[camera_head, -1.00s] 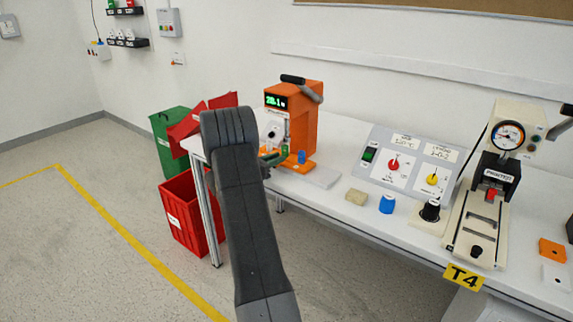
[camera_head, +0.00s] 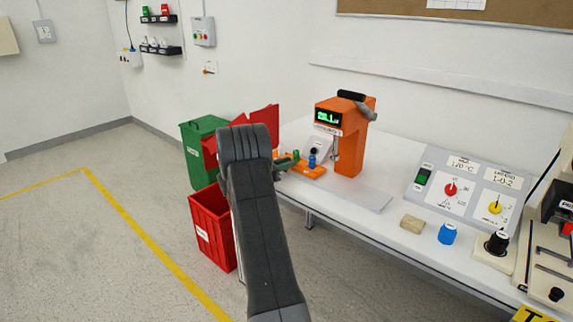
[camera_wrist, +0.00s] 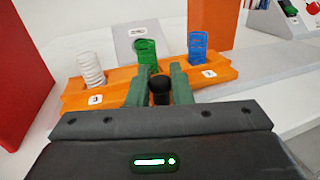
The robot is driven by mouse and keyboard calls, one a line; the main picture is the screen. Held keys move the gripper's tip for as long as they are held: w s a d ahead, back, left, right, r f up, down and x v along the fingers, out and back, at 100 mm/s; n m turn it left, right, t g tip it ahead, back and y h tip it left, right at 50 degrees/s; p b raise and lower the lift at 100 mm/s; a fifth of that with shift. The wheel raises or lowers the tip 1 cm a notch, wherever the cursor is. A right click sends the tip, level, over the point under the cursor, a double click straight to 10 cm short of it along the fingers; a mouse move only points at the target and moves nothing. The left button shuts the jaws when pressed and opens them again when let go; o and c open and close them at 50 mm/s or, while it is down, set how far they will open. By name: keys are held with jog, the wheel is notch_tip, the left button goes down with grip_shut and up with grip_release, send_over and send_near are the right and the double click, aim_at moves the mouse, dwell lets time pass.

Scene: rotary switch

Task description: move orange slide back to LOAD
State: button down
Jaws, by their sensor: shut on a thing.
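The orange slide (camera_wrist: 72,98) lies across the wrist view, with a white spring-like piece (camera_wrist: 91,70), a green one (camera_wrist: 147,53) and a blue one (camera_wrist: 197,48) upright on it. Labels that look like 3 and 1 are on its front. My gripper (camera_wrist: 160,78) has its green fingers on either side of a black knob (camera_wrist: 160,92) at the slide's near side and is shut on it. In the head view the slide (camera_head: 309,171) sticks out left of the orange press (camera_head: 352,150); my arm hides its left part. No LOAD mark is readable.
A red bin (camera_head: 212,228) and a green bin (camera_head: 199,148) stand left of the white bench. A grey plate (camera_head: 366,196), a tan block (camera_head: 412,223), a blue knob (camera_head: 447,233) and a control panel (camera_head: 470,190) are to the right.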

jog(key=shift+w+a+r, duration=0.1)
jog(key=shift+a, duration=0.1)
jog(key=c, duration=1.7)
grip_release()
jog(key=shift+c, duration=0.2)
jog(key=o, duration=0.4)
jog(key=shift+a, duration=0.15)
jog(key=v, duration=1.3)
jog(key=shift+s+a, duration=0.2)
jog(key=shift+s, duration=0.05)
jog(key=x, duration=1.4)
